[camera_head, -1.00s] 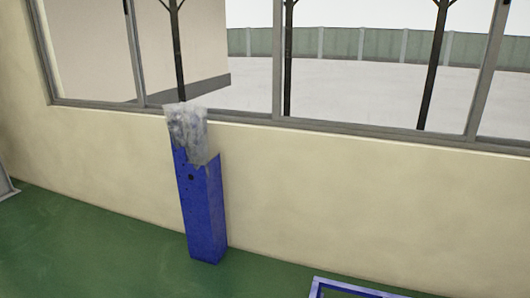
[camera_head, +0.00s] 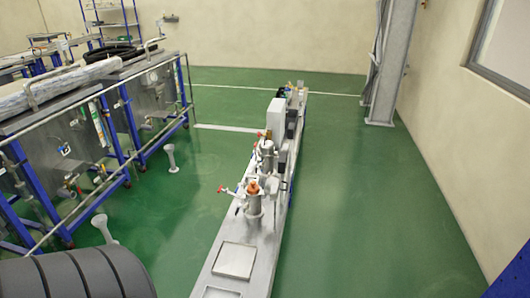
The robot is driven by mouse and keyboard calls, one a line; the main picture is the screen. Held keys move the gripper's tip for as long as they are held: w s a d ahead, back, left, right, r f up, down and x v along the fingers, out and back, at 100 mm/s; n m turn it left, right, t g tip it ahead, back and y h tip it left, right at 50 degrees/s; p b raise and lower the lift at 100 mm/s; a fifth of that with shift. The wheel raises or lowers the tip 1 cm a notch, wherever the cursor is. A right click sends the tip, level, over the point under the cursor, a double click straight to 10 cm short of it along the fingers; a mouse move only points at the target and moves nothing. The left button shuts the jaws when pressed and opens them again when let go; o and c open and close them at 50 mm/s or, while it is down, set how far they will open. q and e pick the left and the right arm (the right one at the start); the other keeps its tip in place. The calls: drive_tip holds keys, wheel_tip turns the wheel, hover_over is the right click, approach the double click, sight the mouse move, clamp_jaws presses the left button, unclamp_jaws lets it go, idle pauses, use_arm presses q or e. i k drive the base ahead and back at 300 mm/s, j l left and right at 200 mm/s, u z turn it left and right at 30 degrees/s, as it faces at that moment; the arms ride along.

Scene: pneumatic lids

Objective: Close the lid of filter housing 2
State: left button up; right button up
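Two metal cylinders that look like filter housings stand on a long narrow metal bench. The nearer housing (camera_head: 254,203) has an orange-brown top and a red-tipped fitting on its left. The farther housing (camera_head: 266,156) stands behind it, with another red part by its top. I cannot tell which one is number 2, nor how their lids stand, as they are small here. Neither of my grippers is in view.
The bench (camera_head: 206,268) runs away from me, with a pale box (camera_head: 276,118) farther along. Blue-framed steel tanks (camera_head: 75,145) stand left. Green floor (camera_head: 350,210) is clear right of the bench.

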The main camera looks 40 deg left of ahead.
sight(272, 180)
drive_tip(key=i+l+u, duration=0.25)
drive_tip(key=u, duration=0.2)
drive_tip(key=i+l+u, duration=0.25)
drive_tip(key=u, duration=0.2)
drive_tip(key=i+l+u, duration=0.15)
drive_tip(key=l+u, duration=0.8)
drive_tip(key=i+l, duration=0.05)
